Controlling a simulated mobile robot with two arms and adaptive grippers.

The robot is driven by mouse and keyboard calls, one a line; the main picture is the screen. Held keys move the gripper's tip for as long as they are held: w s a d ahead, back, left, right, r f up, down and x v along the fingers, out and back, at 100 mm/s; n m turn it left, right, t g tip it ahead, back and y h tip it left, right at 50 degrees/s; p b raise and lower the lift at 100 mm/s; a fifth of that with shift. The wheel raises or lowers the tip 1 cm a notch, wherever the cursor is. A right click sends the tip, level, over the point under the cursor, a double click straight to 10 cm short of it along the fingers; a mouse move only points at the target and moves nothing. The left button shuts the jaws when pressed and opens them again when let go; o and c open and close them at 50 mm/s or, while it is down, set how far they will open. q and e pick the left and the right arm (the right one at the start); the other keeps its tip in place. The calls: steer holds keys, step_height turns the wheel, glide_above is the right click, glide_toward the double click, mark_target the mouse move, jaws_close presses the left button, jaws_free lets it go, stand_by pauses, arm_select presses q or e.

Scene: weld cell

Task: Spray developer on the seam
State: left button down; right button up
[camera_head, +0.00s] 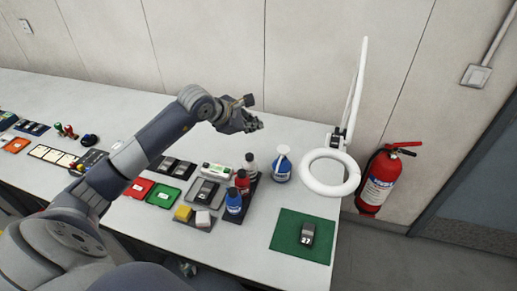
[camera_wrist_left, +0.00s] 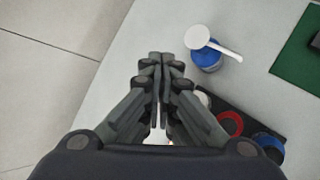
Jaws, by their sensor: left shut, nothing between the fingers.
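A grey coupon marked 27 (camera_head: 307,234) lies on a green mat (camera_head: 285,252) at the table's right end; its seam is too small to make out. My left gripper (camera_head: 259,124) is shut and empty, above the table behind the bottles. My right gripper is not seen.
A white ring lamp (camera_head: 330,190) on an arm stands right of the spray bottle, above the mat's back edge. A fire extinguisher (camera_head: 379,182) hangs beyond the table.

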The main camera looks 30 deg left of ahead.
arm_select(q)
steer(key=b, duration=0.2)
glide_above(251, 157)
step_height(251, 157, down, 4)
steer(key=shift+f, duration=0.1)
step_height(251, 157, down, 4)
steer(key=shift+r+b, duration=0.2)
steer(key=shift+b, duration=0.9)
steer(key=shift+f+b, duration=0.45)
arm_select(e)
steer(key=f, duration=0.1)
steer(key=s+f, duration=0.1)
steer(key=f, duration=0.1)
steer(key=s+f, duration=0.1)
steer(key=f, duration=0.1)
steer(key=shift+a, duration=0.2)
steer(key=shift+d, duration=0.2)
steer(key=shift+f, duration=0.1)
